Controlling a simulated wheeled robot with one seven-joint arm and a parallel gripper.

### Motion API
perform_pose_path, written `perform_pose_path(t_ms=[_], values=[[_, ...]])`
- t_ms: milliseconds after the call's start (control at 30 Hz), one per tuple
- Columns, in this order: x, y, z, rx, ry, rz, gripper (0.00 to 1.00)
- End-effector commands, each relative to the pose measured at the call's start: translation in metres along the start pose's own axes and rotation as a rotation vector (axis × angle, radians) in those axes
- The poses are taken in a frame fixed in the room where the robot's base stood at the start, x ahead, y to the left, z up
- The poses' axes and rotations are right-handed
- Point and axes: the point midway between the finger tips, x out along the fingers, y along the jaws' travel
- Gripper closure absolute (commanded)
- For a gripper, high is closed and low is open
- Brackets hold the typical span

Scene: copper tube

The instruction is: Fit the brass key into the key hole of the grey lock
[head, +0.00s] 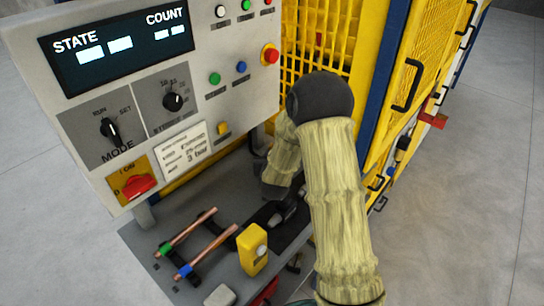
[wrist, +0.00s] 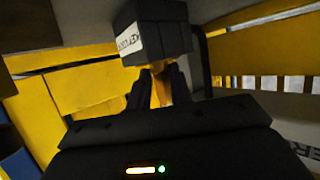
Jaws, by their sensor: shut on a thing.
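In the wrist view my gripper (wrist: 163,84) is shut on the brass key (wrist: 159,94), which shows as a narrow golden strip between the two black fingers. The grey lock (wrist: 151,30), a dark box with a white label on its left side, stands right beyond the fingertips. The key's far end meets the lock's lower edge in the picture. I cannot tell whether it is in the hole, touching or just short of it, as the key hole is hidden. In the head view my arm hides the fingers, and I cannot make out the key or lock.
A control panel (head: 90,125) with knobs and buttons stands left of my arm. Below it, a grey bench (head: 150,240) carries copper tubes (head: 185,232) on a dark rack and a yellow block (head: 252,249). Yellow mesh guarding (head: 430,50) stands behind and to the right.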

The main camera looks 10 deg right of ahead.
Motion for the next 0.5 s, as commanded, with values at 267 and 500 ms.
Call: perform_pose_path(t_ms=[267,500], values=[[0.0008,0.0,0.001,0.0,0.002,0.0,1.0],[0.0007,0.0001,0.0014,0.0,0.001,0.0,0.56]])
